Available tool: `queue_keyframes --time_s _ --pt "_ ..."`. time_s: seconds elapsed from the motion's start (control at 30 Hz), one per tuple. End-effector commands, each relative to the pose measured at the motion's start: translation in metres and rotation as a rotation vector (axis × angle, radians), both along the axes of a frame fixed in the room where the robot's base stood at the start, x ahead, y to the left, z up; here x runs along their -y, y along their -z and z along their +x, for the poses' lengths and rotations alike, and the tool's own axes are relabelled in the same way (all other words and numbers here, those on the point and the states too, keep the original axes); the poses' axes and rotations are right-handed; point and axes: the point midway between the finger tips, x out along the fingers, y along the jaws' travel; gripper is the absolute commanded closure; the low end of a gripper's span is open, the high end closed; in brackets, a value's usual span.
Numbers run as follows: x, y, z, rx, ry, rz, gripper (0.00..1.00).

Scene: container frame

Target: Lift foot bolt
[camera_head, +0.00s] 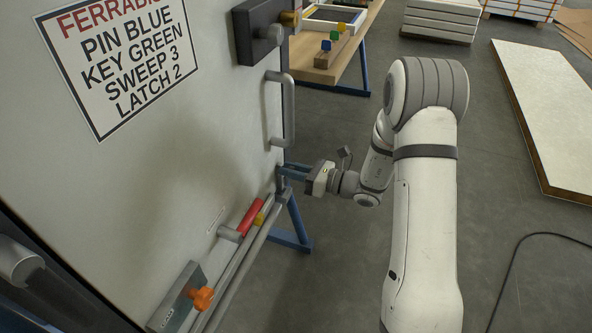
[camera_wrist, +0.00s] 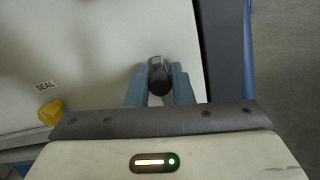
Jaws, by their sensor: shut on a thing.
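My gripper (camera_head: 291,172) is at the right edge of the pale door, below the door's pull handle. In the wrist view its two blue-grey fingers (camera_wrist: 159,88) are shut on either side of a short dark grey cylinder (camera_wrist: 158,72). This cylinder appears to be the foot bolt's grip. Its rounded end faces the wrist camera. In the head view the gripped part is small and mostly hidden by the fingers, so I cannot tell how high the bolt stands.
The pale door (camera_head: 130,180) carries a printed sign (camera_head: 125,60), a grey pull handle (camera_head: 288,108), a red lever (camera_head: 250,216) and an orange knob (camera_head: 201,299). A wooden bench (camera_head: 325,68) with coloured cubes stands behind. A black cable (camera_head: 515,265) lies on the right floor.

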Motion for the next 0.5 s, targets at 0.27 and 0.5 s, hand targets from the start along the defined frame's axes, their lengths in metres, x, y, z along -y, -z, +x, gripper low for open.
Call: queue_keyframes --time_s 0.27,0.5 --pt "-0.0036 -0.0036 -0.0039 0.005 -0.016 0.008 0.76" --pt "-0.0022 -0.0029 -0.0021 0.005 -0.011 0.006 0.57"
